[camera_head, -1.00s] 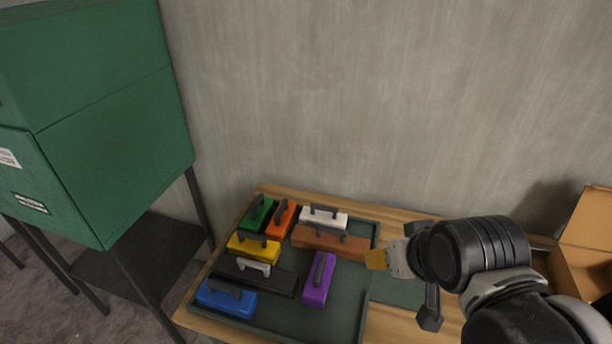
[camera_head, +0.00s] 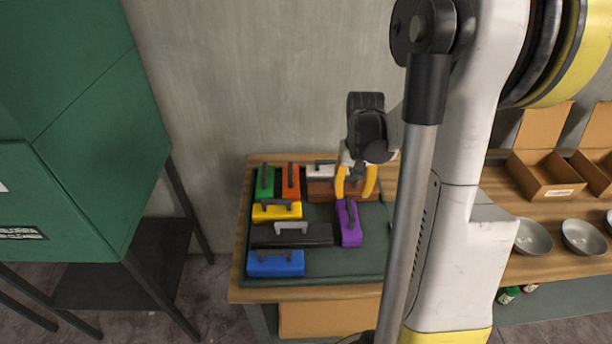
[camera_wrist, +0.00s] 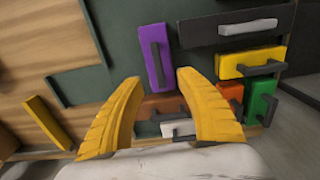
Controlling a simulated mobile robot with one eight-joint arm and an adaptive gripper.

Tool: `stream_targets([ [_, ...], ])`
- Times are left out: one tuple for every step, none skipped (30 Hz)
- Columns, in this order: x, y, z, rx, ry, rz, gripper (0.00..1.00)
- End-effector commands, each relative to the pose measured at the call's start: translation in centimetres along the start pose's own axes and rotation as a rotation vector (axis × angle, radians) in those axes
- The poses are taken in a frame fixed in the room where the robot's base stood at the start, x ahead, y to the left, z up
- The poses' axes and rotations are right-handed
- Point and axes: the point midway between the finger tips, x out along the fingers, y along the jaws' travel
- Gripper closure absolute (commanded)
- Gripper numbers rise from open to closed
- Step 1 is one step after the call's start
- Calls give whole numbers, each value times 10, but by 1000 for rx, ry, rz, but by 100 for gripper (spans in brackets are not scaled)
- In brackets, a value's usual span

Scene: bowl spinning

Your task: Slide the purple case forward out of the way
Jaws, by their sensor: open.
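The purple case (camera_head: 348,226), a narrow upright-lying block with a dark handle, lies in the dark green tray (camera_head: 338,264) to the right of the black case. My gripper (camera_head: 356,192) has yellow fingers spread apart and hangs just above the purple case's far end, over the brown case. I cannot tell whether a finger touches the case.
Around it in the tray lie the black case (camera_head: 280,236), blue case (camera_head: 275,264), yellow case (camera_head: 275,211), green case (camera_head: 264,183), orange case (camera_head: 291,182), white case (camera_head: 319,169) and brown case (camera_head: 322,190). Bare tray lies nearer than the purple case. Bowls (camera_head: 533,237) stand at right.

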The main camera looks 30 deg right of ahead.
Motion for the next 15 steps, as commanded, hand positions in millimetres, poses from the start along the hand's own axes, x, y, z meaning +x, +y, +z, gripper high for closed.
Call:
stream_targets([
  [3,2,-1,4,-5,0,57],
  [5,3,-1,5,-6,0,57],
  [7,3,-1,6,-7,0,57],
  [9,3,-1,5,-7,0,57],
  [12,2,-1,5,-7,0,57],
  [16,2,0,5,-7,0,57],
  [19,2,0,5,-7,0,57],
  [23,2,0,4,-6,0,57],
  [29,2,0,4,-6,0,57],
  [34,2,0,4,-6,0,57],
  [38,2,0,4,-6,0,57],
  [45,2,0,4,-6,0,57],
  [50,2,0,4,-6,0,57],
  [54,2,0,4,-5,0,57],
  [61,2,0,4,-5,0,57],
])
